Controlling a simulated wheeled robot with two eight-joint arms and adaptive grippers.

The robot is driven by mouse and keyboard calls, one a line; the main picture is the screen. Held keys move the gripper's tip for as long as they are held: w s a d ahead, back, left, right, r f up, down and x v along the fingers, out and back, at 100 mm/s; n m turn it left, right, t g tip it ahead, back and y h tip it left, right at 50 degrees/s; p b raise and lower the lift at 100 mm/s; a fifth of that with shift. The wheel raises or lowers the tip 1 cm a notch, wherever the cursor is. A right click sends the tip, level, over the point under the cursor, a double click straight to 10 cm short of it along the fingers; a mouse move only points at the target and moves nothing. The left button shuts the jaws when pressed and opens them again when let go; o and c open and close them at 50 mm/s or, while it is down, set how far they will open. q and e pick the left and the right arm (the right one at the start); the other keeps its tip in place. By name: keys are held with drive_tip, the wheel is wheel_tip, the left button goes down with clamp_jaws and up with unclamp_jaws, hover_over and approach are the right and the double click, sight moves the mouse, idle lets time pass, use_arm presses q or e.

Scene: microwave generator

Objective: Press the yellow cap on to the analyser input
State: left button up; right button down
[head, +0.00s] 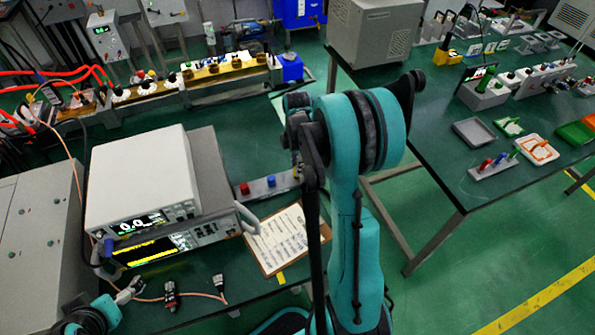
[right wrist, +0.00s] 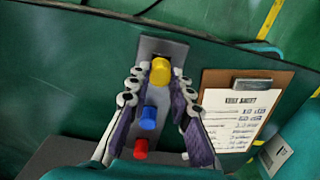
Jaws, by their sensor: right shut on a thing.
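In the right wrist view, the yellow cap (right wrist: 160,70) stands at the far end of a grey strip (right wrist: 165,47), between the fingertips of my right gripper (right wrist: 159,82). The right gripper is shut on it. In the head view my right arm hides the yellow cap and the gripper tips. The analyser (head: 150,251) is the lower, dark-fronted instrument with yellow text on its screen. A small blue part (head: 108,247) shows at its left front; the input itself is not clear. My left gripper (head: 130,290) is at lower left beside a cable, its jaws too small to judge.
A blue cap (right wrist: 148,117) and a red cap (right wrist: 141,148) stand on the strip. A clipboard (head: 284,240) lies to the right of the analyser. A white instrument (head: 140,180) sits on the analyser. Cable connectors (head: 171,295) lie in front on the green bench.

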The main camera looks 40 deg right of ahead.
use_arm(q)
drive_tip(key=shift+r+p, duration=1.7)
drive_tip(key=shift+r, duration=0.1)
use_arm(e)
drive_tip(key=shift+r, duration=2.55)
use_arm(q)
drive_tip(key=shift+f, duration=0.1)
use_arm(e)
drive_tip(key=shift+f, duration=0.1)
